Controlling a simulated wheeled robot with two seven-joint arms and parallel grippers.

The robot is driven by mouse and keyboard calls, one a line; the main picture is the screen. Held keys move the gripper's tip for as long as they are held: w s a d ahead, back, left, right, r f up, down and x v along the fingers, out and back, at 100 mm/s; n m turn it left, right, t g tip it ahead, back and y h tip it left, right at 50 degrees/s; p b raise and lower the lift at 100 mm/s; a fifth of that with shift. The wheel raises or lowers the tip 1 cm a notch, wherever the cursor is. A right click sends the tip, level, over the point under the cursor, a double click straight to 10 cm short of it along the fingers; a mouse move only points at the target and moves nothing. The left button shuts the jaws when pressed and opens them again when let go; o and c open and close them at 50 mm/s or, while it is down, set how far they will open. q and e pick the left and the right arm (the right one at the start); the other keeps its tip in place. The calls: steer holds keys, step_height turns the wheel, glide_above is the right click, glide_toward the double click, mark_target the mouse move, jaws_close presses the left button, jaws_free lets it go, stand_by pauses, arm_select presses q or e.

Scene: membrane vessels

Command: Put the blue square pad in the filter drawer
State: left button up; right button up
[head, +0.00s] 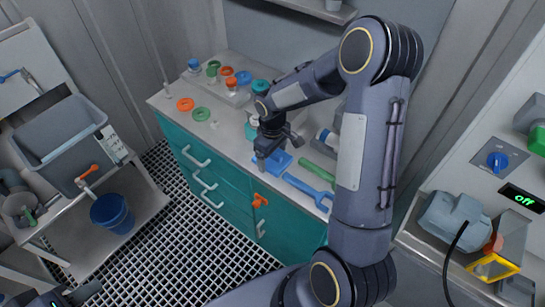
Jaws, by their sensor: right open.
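A blue square pad (280,160) lies on the light counter (222,128), partly hidden by my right gripper. My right gripper (271,157) is open and points down over the pad's left side; I cannot tell whether its fingers touch the pad. A dark part of my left gripper (82,293) shows at the bottom left corner, far from the counter, and its fingers are not clear. I cannot pick out the filter drawer with certainty; the teal cabinet (215,180) below the counter has fronts with pale handles and one orange handle (259,200).
A blue fork-shaped tool (308,189) and a green bar (317,171) lie right of the pad. Orange (185,104) and green (201,114) rings and several capped jars stand farther left. A grey bin (62,130) and blue bucket (112,213) are at left. A yellow-framed machine part (492,267) is at right.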

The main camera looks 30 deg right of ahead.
steer(key=shift+r, duration=0.1)
steer(key=c, duration=0.7)
